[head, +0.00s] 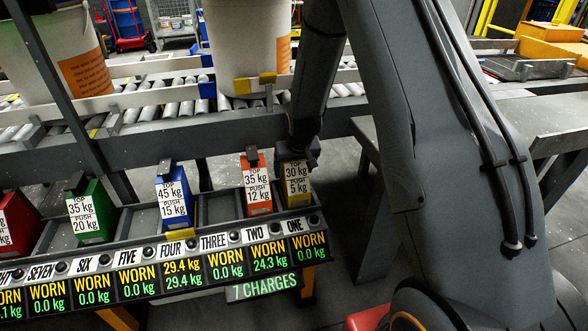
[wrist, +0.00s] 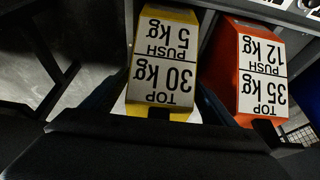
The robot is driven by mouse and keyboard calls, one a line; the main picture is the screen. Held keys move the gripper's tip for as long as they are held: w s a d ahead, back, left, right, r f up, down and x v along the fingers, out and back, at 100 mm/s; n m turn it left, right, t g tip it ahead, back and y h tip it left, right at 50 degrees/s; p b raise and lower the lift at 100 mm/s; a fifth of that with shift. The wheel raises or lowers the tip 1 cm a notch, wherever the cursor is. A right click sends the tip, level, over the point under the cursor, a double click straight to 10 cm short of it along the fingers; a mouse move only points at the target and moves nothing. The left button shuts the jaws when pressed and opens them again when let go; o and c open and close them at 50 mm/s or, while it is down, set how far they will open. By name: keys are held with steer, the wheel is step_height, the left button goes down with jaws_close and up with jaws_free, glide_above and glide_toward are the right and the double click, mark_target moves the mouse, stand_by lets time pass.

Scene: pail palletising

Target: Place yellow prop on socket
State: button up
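The yellow prop (head: 295,182), labelled TOP 30 kg, PUSH 5 kg, stands in the rack slot marked ONE. In the wrist view the yellow prop (wrist: 163,62) fills the middle, with its dark top knob towards me. My gripper (head: 299,158) is right above the prop and hides its top in the head view. In the wrist view its dark fingers (wrist: 164,92) lie along both sides of the prop. I cannot tell whether they press on it. I cannot make out for certain which part is the socket.
An orange-red prop (head: 256,186) stands close beside in TWO; slot THREE looks empty. A blue prop (head: 174,200) and a green prop (head: 92,214) stand further left. Behind the rack (head: 140,262), a roller conveyor (head: 160,112) carries large white pails (head: 250,40). Cartons (head: 552,45) lie at the far right.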

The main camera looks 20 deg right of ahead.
steer(key=shift+s+r, duration=0.1)
steer(key=shift+r, duration=0.35)
steer(key=v, duration=1.1)
steer(key=s+d+r+g, duration=0.1)
steer(key=s+r, duration=0.2)
steer(key=s, duration=0.7)
steer(key=s+d+r+m+g, duration=0.1)
steer(key=s+d+r+g, duration=0.1)
steer(key=s, duration=0.8)
steer(key=s+d+r+m+g, duration=0.1)
steer(key=s+r, duration=0.3)
steer(key=s, duration=0.7)
steer(key=shift+d+r, duration=0.25)
steer(key=shift+d, duration=0.25)
steer(key=a+r+n+p, duration=0.2)
steer(key=a+r+p, duration=0.2)
steer(key=p, duration=0.4)
steer(key=shift+s+a+r+p, duration=0.2)
steer(key=shift+a+r+p, duration=0.15)
steer(key=shift+a, duration=0.25)
